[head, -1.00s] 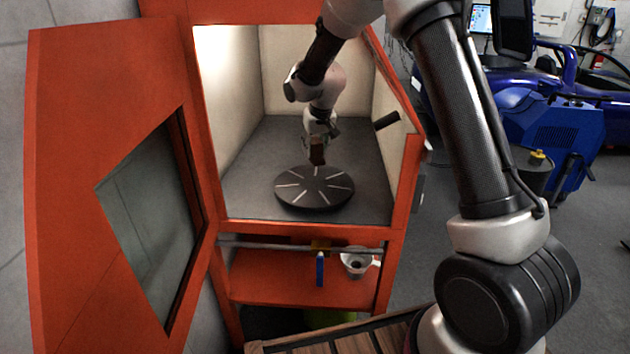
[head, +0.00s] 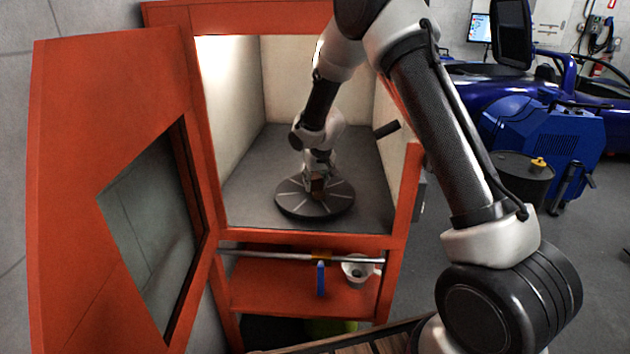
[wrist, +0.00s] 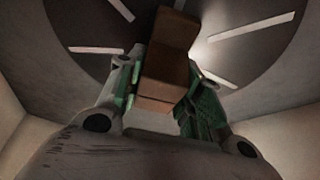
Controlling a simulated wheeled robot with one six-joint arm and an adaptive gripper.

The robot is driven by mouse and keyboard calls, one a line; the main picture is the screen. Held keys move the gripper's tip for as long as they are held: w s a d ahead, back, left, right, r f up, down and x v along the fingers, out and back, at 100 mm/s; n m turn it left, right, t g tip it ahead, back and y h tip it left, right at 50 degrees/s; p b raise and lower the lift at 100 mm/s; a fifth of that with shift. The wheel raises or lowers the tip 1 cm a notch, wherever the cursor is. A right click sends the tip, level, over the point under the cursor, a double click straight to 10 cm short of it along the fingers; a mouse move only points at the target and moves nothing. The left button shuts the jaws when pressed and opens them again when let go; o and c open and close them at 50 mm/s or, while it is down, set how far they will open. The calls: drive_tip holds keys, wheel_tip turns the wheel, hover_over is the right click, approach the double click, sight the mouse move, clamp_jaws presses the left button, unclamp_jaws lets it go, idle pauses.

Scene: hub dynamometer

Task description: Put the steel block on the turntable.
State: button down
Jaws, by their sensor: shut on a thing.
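The steel block looks brown; in the wrist view the block (wrist: 166,75) sits between the green-padded fingers of my gripper (wrist: 155,95), which is shut on it. In the head view the block (head: 318,187) is small and partly covered by my gripper (head: 318,178). The turntable (head: 330,207) is a dark round disc with pale radial lines on the floor of the orange cabinet. The block is over the turntable's middle, at or very close to its surface; I cannot tell if it touches. The turntable (wrist: 255,62) fills the far part of the wrist view.
The orange cabinet (head: 300,238) encloses the turntable with pale side walls, and its windowed door (head: 110,120) stands open at left. A dark bar (head: 386,129) juts from the right wall.

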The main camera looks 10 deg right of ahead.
drive_tip(key=c, duration=1)
unclamp_jaws()
drive_tip(key=shift+f, duration=0.1)
drive_tip(key=shift+o, duration=0.2)
drive_tip(key=shift+r, duration=0.5)
drive_tip(key=v, duration=1.1)
drive_tip(key=shift+s, duration=0.15)
drive_tip(key=shift+s+r, duration=0.1)
